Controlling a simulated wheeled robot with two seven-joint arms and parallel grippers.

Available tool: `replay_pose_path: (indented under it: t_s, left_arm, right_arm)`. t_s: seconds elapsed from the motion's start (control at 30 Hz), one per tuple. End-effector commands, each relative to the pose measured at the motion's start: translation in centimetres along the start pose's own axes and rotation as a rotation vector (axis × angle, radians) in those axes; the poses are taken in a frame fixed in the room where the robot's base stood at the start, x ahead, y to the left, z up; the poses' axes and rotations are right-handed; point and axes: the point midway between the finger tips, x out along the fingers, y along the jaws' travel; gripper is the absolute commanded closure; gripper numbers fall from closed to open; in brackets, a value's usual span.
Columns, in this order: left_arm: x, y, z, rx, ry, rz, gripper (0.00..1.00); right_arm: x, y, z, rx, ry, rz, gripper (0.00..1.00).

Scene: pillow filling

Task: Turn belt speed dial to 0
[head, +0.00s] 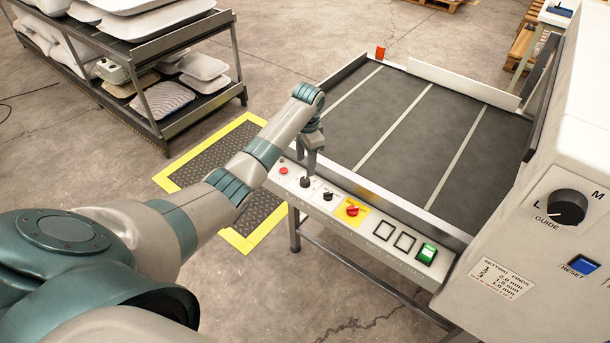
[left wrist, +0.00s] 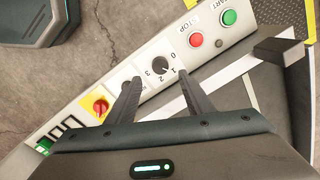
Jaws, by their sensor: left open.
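The belt speed dial (left wrist: 160,65) is a black knob on a white plate with marks 0 to 3, between the STOP button and a second black knob. In the head view the dial (head: 305,182) sits on the white control panel (head: 395,249), just below my left gripper (head: 312,158). In the left wrist view my left gripper (left wrist: 158,76) is open, its fingertips on either side of the dial in the picture. I cannot tell whether they touch it or where the knob points. My right gripper is not in view.
The red STOP button (left wrist: 196,40) and green START button (left wrist: 229,17) are beside the dial. A red-yellow switch (head: 352,209) and green rocker (head: 427,253) are farther right in the head view. The dark conveyor belt (head: 400,130) lies behind; a pillow rack (head: 150,95) stands left.

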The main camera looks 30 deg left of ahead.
Motion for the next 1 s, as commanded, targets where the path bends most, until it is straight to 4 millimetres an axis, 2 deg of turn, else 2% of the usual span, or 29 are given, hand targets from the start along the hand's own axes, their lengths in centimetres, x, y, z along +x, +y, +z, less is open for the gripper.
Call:
replay_pose_path:
  t_s: [0.2,0.4,0.6,0.93,0.97,1.0]
  left_arm:
    - [4.0,0.1,0.0,-0.001,-0.001,0.003,0.53]
    - [6.7,0.0,0.0,-0.001,-0.001,0.001,0.53]
    - [7.9,0.0,0.0,-0.001,0.0,0.0,0.53]
    - [8.1,0.0,0.0,0.0,0.001,0.0,0.53]
    - [8.1,0.0,0.0,0.0,0.001,0.0,0.58]
    - [8.1,0.0,0.0,0.0,0.001,0.0,0.67]
  right_arm:
    - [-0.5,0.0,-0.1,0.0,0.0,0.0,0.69]
    - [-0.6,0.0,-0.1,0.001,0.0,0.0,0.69]
    - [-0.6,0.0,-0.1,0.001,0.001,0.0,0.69]
    - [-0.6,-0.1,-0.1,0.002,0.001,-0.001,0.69]
    - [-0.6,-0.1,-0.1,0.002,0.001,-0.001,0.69]
    - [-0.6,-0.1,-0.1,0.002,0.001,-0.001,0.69]
